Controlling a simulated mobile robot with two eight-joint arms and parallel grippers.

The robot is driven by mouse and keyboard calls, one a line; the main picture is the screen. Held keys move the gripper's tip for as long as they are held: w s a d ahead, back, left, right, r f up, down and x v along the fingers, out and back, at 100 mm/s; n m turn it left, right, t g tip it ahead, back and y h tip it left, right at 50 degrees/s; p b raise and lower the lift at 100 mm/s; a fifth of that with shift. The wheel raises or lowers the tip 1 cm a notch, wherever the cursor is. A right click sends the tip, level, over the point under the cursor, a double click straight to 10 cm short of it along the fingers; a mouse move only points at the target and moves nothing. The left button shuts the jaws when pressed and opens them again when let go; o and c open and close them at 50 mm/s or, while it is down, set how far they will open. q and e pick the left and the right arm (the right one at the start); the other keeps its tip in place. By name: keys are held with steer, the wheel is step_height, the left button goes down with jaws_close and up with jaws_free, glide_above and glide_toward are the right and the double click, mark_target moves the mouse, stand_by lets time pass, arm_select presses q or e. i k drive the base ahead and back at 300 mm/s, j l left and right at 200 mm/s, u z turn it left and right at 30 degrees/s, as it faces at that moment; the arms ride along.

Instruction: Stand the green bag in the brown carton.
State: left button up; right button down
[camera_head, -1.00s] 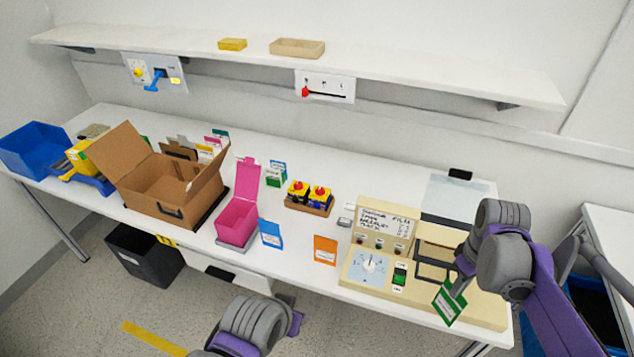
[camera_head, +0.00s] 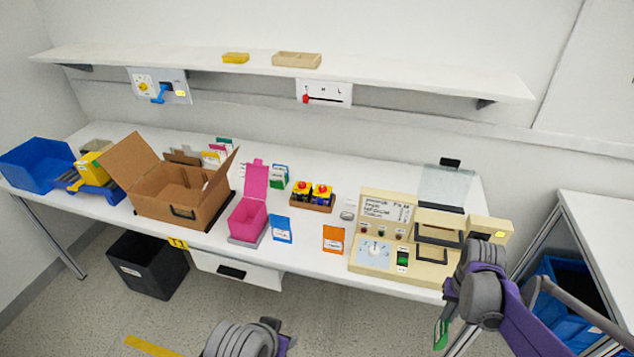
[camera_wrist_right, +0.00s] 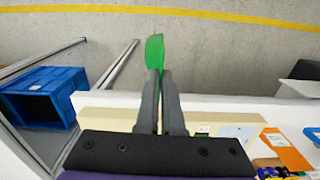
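The green bag (camera_head: 440,334) is in my right gripper (camera_head: 444,314), low in front of the bench's right end and away from the carton. It looks thin and nearly edge-on. In the right wrist view the green bag (camera_wrist_right: 155,52) stands out beyond the fingertips of my right gripper (camera_wrist_right: 159,78), which are closed on its end. The brown carton (camera_head: 160,208) stands open on the left part of the bench, flaps raised. What lies inside it is partly hidden by its walls. Of my left arm only a grey and purple part shows at the bottom; its gripper is out of view.
A pink bin (camera_head: 247,222), blue packet (camera_head: 281,229) and orange packet (camera_head: 333,239) lie between the carton and the beige console (camera_head: 370,262). A blue bin (camera_head: 35,165) stands at the far left. A black bin (camera_head: 145,266) is on the floor. A shelf (camera_head: 400,80) runs above.

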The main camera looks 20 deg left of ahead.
mark_target(180, 195)
steer(key=j, duration=3.7)
